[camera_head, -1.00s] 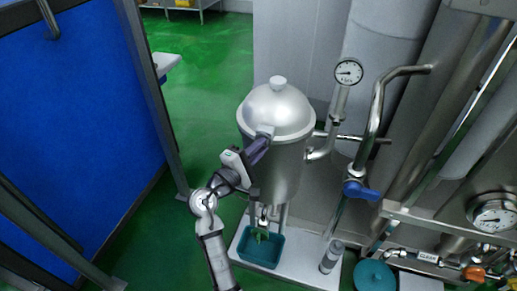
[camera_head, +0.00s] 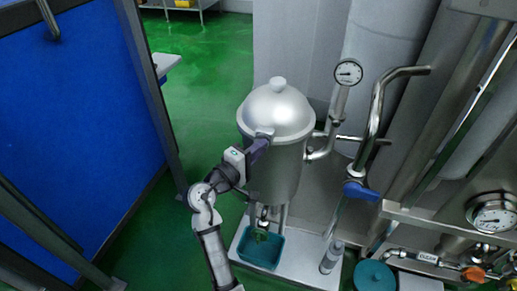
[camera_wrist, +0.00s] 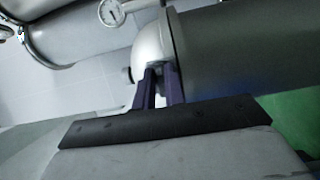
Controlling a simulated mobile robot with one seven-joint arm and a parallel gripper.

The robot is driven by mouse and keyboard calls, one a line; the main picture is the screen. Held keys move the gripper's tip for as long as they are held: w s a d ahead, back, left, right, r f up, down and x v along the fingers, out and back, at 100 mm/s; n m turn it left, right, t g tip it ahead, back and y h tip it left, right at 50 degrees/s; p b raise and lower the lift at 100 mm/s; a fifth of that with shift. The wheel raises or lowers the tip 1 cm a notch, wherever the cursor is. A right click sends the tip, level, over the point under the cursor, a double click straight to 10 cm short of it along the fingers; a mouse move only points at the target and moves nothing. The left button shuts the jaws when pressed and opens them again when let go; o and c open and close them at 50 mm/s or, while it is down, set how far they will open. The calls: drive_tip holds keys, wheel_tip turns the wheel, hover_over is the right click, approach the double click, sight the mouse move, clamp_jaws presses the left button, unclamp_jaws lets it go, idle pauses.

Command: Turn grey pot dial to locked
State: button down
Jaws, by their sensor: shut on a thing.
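The grey pot (camera_head: 275,175) stands upright with its domed lid (camera_head: 280,108) on top. The grey dial (camera_head: 265,132) is a small block at the front rim, where lid and body meet. My gripper (camera_head: 262,138) reaches it from the lower left and is shut on it. In the wrist view the pot lies sideways, with the lid (camera_wrist: 152,45) left of the body (camera_wrist: 240,50). The two dark purple fingers of my gripper (camera_wrist: 159,72) meet the pot at that seam. The fingers hide most of the dial, so I cannot read its setting.
A teal tub (camera_head: 261,250) sits under the pot on a white base (camera_head: 300,268). Pipes, a gauge (camera_head: 348,73) and a blue valve handle (camera_head: 360,190) stand to the right. A blue panel (camera_head: 70,110) is at left, with green floor between.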

drive_tip(key=c, duration=1.5)
unclamp_jaws()
drive_tip(key=shift+d, duration=0.1)
drive_tip(key=shift+o, duration=0.2)
drive_tip(key=shift+s, duration=0.1)
drive_tip(key=b+v, duration=0.2)
drive_tip(key=v, duration=1.1)
drive_tip(key=shift+s+a, duration=0.15)
drive_tip(key=shift+a, duration=0.15)
